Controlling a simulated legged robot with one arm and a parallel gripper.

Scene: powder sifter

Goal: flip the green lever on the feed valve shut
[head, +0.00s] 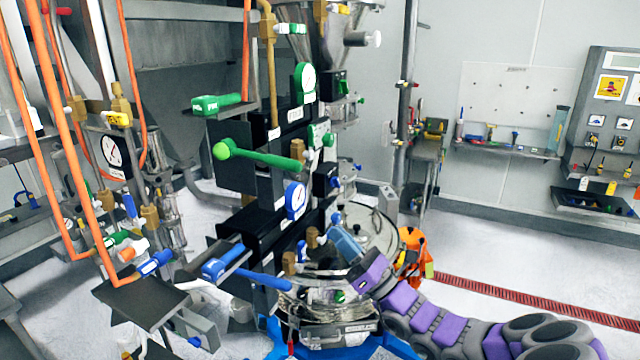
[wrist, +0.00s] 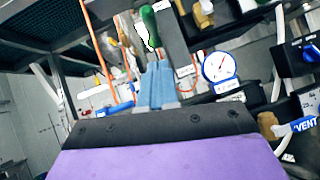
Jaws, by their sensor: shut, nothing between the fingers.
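A long green lever (head: 258,155) with a round ball end juts left from a black panel in the head view. A shorter green handle (head: 217,103) lies above it on a grey bracket. I cannot tell which one is on the feed valve. My gripper (head: 335,233) is shut and empty, low and right of both, by the lower part of the panel. In the wrist view the blue fingers (wrist: 157,68) are together and point up toward a green handle (wrist: 150,25) that shows beyond them. I cannot tell the distance, and no contact is clear.
A blue-rimmed gauge (head: 295,200) sits close to my gripper, with a green-rimmed gauge (head: 305,83) above. A blue handle (head: 220,268) juts out lower left. Orange pipes (head: 62,130) run down the left. The floor (head: 500,265) at right is mostly clear.

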